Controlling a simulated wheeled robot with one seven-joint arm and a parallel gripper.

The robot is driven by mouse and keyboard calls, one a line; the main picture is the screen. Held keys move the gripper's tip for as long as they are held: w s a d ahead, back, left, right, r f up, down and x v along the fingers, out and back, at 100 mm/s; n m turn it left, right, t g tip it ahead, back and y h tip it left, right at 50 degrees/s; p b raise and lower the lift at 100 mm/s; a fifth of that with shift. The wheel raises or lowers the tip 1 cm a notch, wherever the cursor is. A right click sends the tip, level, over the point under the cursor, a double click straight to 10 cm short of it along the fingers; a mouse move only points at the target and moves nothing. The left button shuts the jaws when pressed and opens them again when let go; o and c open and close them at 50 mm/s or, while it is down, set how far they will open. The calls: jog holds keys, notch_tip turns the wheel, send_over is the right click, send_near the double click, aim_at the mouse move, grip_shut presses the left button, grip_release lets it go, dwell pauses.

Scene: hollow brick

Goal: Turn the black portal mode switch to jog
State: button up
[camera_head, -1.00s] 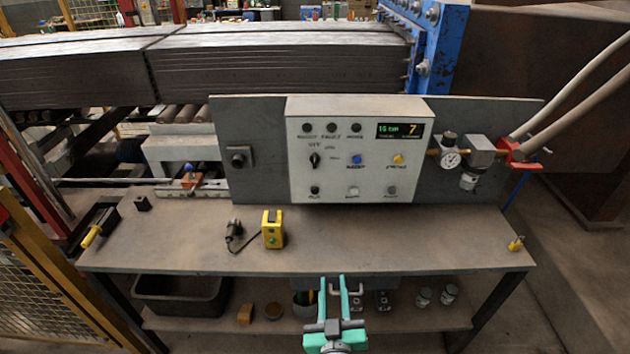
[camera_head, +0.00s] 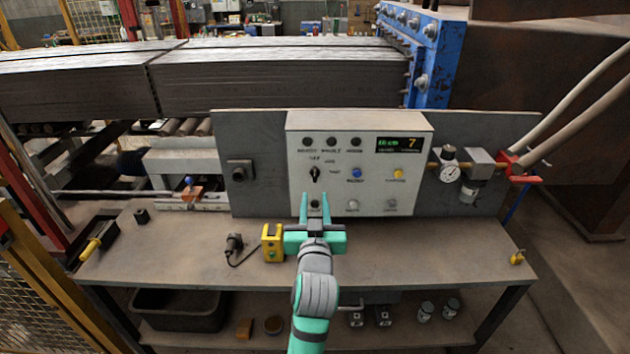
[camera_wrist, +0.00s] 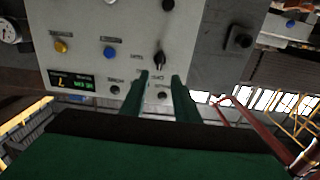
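The black mode switch (camera_head: 315,174) is a small dark knob on the left part of the white control box (camera_head: 412,152). Its pointer looks about upright, toward the leftmost of a few small labels above it; the lettering is too small to read surely. My gripper (camera_head: 314,197) is open and empty, fingers pointing at the panel, tips appearing just below the switch. In the wrist view, which is turned upside down, the switch (camera_wrist: 160,60) shows just beyond the gap between my fingertips (camera_wrist: 162,76). I cannot see contact.
A blue button (camera_head: 357,173) and a yellow button (camera_head: 398,174) sit right of the switch. A black button (camera_head: 314,204) lies below it, close to my fingers. The bench's right half is mostly clear.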

aim_at(315, 176)
jog(key=w, duration=1)
grip_shut()
